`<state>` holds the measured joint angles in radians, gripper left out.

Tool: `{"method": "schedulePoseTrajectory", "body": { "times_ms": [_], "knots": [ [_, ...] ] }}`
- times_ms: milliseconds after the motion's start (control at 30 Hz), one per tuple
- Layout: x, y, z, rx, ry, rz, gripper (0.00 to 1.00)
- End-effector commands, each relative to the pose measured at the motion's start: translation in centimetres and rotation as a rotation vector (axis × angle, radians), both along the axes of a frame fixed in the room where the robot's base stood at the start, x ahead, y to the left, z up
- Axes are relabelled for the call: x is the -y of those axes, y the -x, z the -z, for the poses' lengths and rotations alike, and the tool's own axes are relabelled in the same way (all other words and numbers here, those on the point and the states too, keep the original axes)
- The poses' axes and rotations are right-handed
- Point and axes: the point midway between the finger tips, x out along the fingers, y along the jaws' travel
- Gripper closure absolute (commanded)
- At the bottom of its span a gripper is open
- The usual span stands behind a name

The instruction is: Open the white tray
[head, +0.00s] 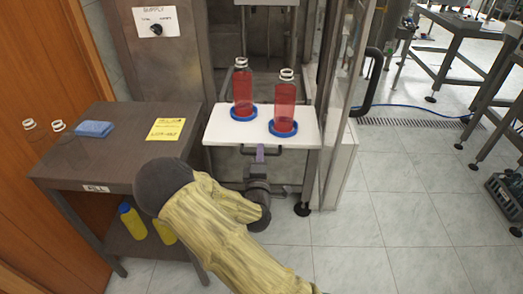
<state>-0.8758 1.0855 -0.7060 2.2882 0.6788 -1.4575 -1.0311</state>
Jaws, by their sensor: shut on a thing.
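The white tray (240,134) sits at the front of the metal machine, in the middle of the head view. Two bottles with red contents, a left one (243,90) and a right one (284,105), stand upright on it in blue rings. A dark bar handle (284,151) runs under the tray's front edge. My gripper (260,153) reaches up to this handle from below, and its purple finger part shows at the bar. It is shut on the handle; the exact contact is small and partly hidden.
A brown side table (110,150) stands close on the left, with a blue cloth (94,128), a yellow note (166,129) and two clear bottles. Yellow bottles (131,221) sit on its lower shelf. The tiled floor (400,220) on the right is open.

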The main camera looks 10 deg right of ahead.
Motion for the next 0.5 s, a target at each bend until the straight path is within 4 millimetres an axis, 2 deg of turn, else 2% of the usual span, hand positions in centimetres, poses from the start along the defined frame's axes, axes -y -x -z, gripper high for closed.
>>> {"method": "schedulePoseTrajectory", "body": {
  "times_ms": [367,400,467,500],
  "knots": [
    [0.28,0.16,0.15,-0.005,0.0,0.009,1.0],
    [0.28,0.16,0.15,-0.004,0.001,0.008,0.85],
    [0.26,0.15,0.14,-0.004,0.001,0.007,0.74],
    [0.22,0.13,0.12,-0.003,0.001,0.007,0.71]
  ]
}}
